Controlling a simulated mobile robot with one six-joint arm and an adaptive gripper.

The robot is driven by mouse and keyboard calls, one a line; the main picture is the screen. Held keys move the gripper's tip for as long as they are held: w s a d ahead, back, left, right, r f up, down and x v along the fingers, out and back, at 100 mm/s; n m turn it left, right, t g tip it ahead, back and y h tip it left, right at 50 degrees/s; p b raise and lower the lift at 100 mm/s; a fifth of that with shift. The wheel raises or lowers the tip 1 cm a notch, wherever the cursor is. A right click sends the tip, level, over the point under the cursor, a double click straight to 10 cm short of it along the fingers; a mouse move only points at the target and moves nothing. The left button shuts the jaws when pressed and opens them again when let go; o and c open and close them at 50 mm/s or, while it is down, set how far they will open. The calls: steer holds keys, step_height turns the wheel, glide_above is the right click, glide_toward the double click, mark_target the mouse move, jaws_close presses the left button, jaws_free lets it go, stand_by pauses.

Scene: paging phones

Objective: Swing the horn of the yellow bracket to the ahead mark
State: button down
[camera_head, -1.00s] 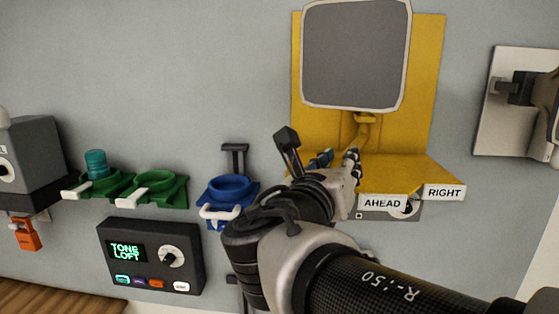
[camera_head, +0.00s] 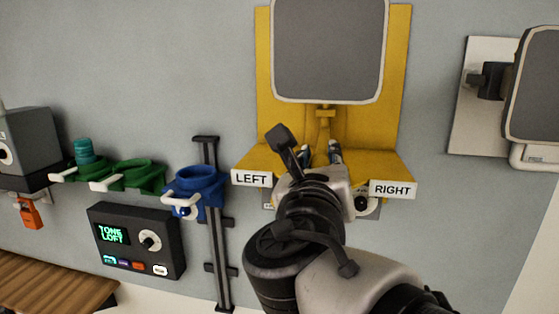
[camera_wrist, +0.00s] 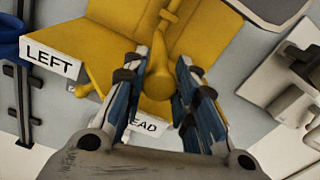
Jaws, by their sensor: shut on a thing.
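The yellow bracket (camera_head: 395,90) is on the grey wall, with a grey-faced, white-rimmed horn (camera_head: 328,50) at its upper part. In the head view the horn faces nearly straight out. My gripper (camera_head: 320,153) is below the horn, over the bracket's yellow shelf. In the wrist view my gripper's blue-padded fingers (camera_wrist: 171,60) are shut on the horn's rounded yellow handle (camera_wrist: 184,68). The LEFT label (camera_head: 251,178) and RIGHT label (camera_head: 393,189) show at the shelf's front. The AHEAD label (camera_wrist: 148,126) is partly covered by my fingers in the wrist view and hidden by my arm in the head view.
A blue holder (camera_head: 194,190) on a black rail (camera_head: 222,255) stands left of the bracket. Green holders (camera_head: 130,176) and a TONE LOFT panel (camera_head: 135,240) are further left. Another horn (camera_head: 531,88) on a white plate is at right. A wooden bench (camera_head: 50,285) is lower left.

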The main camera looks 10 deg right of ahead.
steer(key=c, duration=1.3)
jaws_free()
steer(key=shift+a, duration=0.1)
steer(key=shift+v, duration=5.9)
